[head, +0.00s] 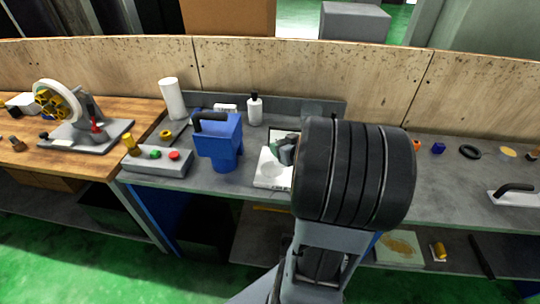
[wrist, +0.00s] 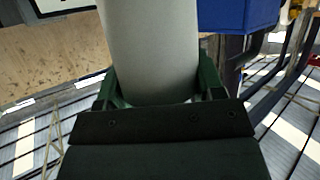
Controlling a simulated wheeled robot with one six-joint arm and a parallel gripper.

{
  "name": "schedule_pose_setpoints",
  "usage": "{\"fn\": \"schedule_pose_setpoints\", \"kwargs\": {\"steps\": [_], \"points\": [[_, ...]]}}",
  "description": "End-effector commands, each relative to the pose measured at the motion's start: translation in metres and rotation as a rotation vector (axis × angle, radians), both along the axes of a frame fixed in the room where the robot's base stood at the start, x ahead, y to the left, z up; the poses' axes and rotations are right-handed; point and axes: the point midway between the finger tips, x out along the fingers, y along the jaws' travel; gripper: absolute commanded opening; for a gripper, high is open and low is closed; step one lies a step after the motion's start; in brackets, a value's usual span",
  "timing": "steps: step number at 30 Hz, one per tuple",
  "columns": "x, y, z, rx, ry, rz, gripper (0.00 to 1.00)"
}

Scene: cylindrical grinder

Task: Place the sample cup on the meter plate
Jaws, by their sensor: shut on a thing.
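In the wrist view, the green fingers of my gripper (wrist: 156,86) are on both sides of a smooth pale grey cylinder, the sample cup (wrist: 149,45), and are shut on it. In the head view, my gripper (head: 281,149) is above the back part of a white meter, partly hidden by my dark wrist. The cup cannot be clearly made out there. The meter plate (head: 271,171) is a pale round disc on the white meter (head: 267,183), just below and left of my gripper. The meter's right side is hidden behind my arm.
A blue jug (head: 218,148) with a black handle stands close left of the meter. A white bottle (head: 255,110) stands behind it, near a low grey back wall. A grey button box (head: 158,162) and a white roll (head: 173,99) are further left.

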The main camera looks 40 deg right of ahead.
Motion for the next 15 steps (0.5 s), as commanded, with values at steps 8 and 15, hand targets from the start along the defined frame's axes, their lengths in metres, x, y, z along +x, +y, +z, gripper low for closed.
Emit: {"fn": "schedule_pose_setpoints", "kwargs": {"steps": [8,15], "points": [[0.052,-0.005,-0.046,0.002,0.003,-0.002,0.35],[0.071,-0.006,-0.064,0.0,-0.001,-0.001,0.35]]}}
